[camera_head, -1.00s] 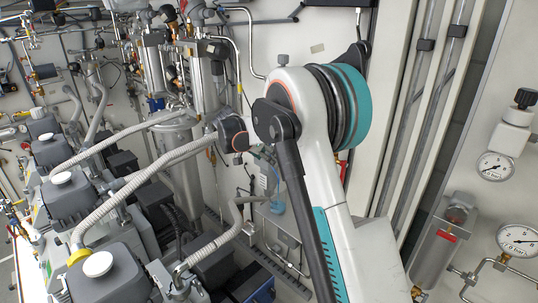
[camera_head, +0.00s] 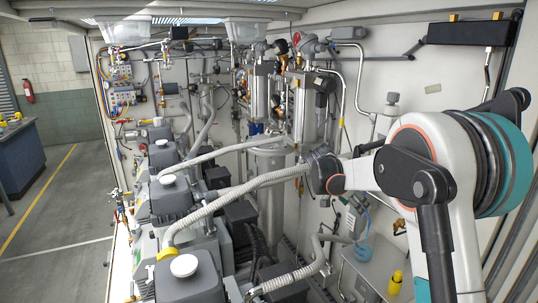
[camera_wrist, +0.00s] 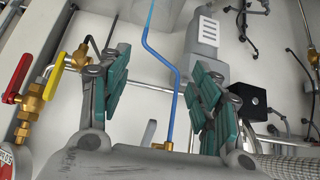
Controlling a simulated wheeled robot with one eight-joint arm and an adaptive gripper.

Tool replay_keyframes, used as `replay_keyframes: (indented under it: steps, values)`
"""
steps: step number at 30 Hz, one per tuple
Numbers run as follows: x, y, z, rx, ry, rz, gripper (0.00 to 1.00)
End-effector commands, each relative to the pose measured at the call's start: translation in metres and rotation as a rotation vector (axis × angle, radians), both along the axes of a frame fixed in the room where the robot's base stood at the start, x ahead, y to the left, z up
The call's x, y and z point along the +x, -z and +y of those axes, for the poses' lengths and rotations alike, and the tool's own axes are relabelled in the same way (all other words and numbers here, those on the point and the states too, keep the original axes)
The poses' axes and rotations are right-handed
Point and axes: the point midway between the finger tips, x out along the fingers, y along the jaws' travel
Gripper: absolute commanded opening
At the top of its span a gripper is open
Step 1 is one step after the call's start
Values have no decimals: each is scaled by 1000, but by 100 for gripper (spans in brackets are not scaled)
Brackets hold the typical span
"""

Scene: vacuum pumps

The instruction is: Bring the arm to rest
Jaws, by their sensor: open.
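My arm (camera_head: 455,170) shows in the head view at the right, in front of the white wall panel, with its dark lower link running down out of the picture. My gripper is hard to make out in the head view. In the wrist view my gripper (camera_wrist: 155,92) is open, with teal finger pads on both sides. Nothing is held between the fingers. A blue bent tube (camera_wrist: 165,60) shows behind the gap between them.
Vacuum pumps (camera_head: 188,285) with white caps stand in a row at the left of the arm, with corrugated hoses (camera_head: 235,192) above them. A yellow bottle (camera_head: 395,283) stands near my arm. In the wrist view, red (camera_wrist: 19,75) and yellow (camera_wrist: 54,77) valve handles are at the left. Open floor (camera_head: 65,220) lies far left.

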Motion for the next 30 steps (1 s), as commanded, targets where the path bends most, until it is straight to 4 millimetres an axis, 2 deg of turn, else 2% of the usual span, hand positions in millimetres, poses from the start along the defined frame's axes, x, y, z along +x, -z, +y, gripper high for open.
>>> replay_keyframes:
  steps: [11,17,23,30]
  values:
    - [-93,5,37,72,-293,79,58]
    - [-151,18,58,98,-458,102,58]
    - [-211,43,79,113,-622,113,58]
    - [-282,87,104,113,-814,109,58]
